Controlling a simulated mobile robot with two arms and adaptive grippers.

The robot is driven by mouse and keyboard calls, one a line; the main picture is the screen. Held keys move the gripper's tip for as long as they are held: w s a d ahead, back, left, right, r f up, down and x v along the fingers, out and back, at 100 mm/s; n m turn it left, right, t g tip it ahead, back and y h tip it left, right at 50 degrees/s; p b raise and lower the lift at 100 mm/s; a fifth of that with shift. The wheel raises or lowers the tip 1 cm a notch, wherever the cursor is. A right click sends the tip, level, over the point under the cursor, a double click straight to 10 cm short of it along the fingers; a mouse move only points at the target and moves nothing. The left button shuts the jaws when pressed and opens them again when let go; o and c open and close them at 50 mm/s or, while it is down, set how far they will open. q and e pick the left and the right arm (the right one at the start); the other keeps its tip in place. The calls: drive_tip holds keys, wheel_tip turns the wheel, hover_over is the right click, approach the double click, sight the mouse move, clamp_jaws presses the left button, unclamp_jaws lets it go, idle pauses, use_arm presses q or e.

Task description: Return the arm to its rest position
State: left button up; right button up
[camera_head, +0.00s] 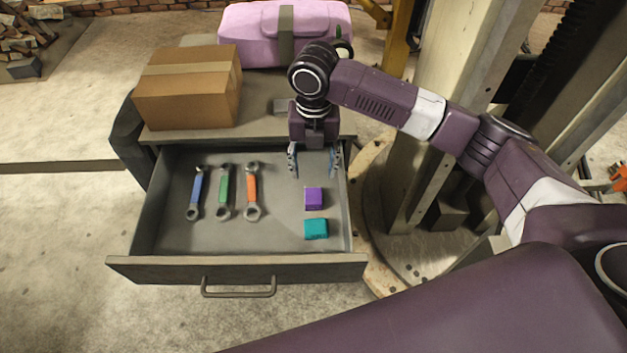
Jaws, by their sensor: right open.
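My right arm (376,93) comes in from the right and bends down over the back right of an open drawer (280,222). My right gripper (314,170) points down and is open, with nothing between its fingers. A purple cube (314,198) lies in the drawer just below the fingertips in the picture, and a teal cube (316,229) lies in front of it. My left gripper does not show.
Blue (196,192), green (224,191) and orange (252,191) wrenches lie in the drawer's left half. A cardboard box (188,97) and a pink case (255,35) stand behind. A thick column (455,110) rises to the right.

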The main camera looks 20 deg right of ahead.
drive_tip(key=shift+r, duration=0.6)
